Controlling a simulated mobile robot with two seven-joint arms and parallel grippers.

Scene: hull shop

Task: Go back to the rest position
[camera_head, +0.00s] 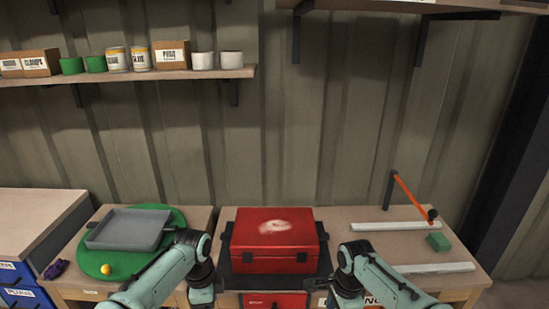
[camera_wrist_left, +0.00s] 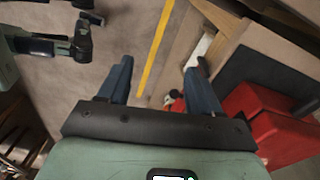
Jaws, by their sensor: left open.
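My left arm comes in from the left in the head view, and its dark gripper (camera_head: 205,291) hangs low beside the left side of the red toolbox (camera_head: 274,240).
A grey tray (camera_head: 131,229) and a yellow ball (camera_head: 106,269) are on a green round mat (camera_head: 180,218) at left. A purple thing (camera_head: 56,268) lies nearby. At right are a green block (camera_head: 438,241) and white strips (camera_head: 395,226). A wall shelf (camera_head: 150,76) holds cans and boxes.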

